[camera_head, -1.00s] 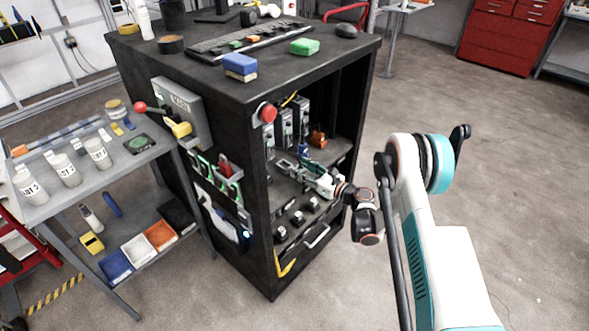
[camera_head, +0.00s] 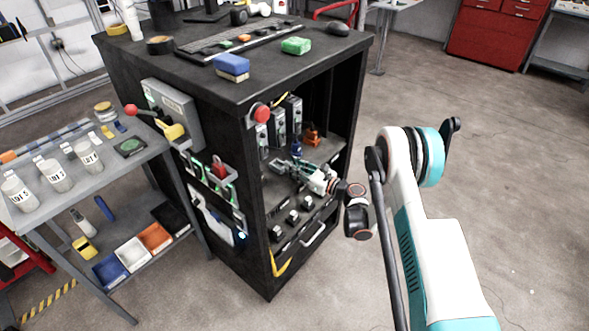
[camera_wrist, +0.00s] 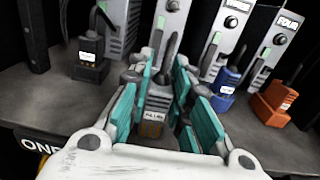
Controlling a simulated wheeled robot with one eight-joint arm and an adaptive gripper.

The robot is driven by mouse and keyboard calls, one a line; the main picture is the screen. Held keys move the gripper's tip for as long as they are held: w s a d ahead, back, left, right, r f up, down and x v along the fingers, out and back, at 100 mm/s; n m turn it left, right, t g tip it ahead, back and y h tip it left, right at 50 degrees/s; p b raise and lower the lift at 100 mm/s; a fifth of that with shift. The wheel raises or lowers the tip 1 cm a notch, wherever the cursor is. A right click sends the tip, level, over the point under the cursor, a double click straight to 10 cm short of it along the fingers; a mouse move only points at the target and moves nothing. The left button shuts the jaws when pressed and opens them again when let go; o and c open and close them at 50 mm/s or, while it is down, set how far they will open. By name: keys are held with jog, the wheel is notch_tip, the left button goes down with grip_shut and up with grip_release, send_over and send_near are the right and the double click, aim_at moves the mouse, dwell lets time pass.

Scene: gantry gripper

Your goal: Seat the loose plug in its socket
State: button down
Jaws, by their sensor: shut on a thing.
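My gripper (camera_wrist: 160,100) is shut on a grey plug (camera_wrist: 154,116) with a pale label and a brownish lower part. A dark cable rises from behind the plug, between the teal finger pads. In the head view my gripper (camera_head: 284,165) is inside the black cabinet, over its shelf; the held plug is too small to make out there. Tall grey modules (camera_wrist: 226,45) stand behind, one labelled FOUR. The gripper covers the lower part of the middle module, so its socket is hidden. I cannot tell whether the plug touches the shelf.
A black plug (camera_wrist: 88,60) stands at left, with a blue plug (camera_wrist: 225,82) and an orange plug (camera_wrist: 274,102) at right, close to the fingers. The cabinet's top (camera_head: 262,87) and side walls enclose the shelf. Round knobs (camera_head: 293,217) sit below it.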

notch_tip(320, 180, up, 20)
jog(key=p, duration=0.6)
jog(key=s+d+r+m+t+h, duration=0.3)
jog(key=d+r+m+h, duration=0.2)
jog(key=d, duration=0.6)
jog(key=s+d+r+m+t+h, duration=0.4)
jog(key=d+r+m+h, duration=0.2)
jog(key=d+r+h, duration=0.3)
jog(key=shift+d+t+h, duration=0.3)
jog(key=shift+d+h, duration=0.1)
jog(key=shift+d, duration=0.8)
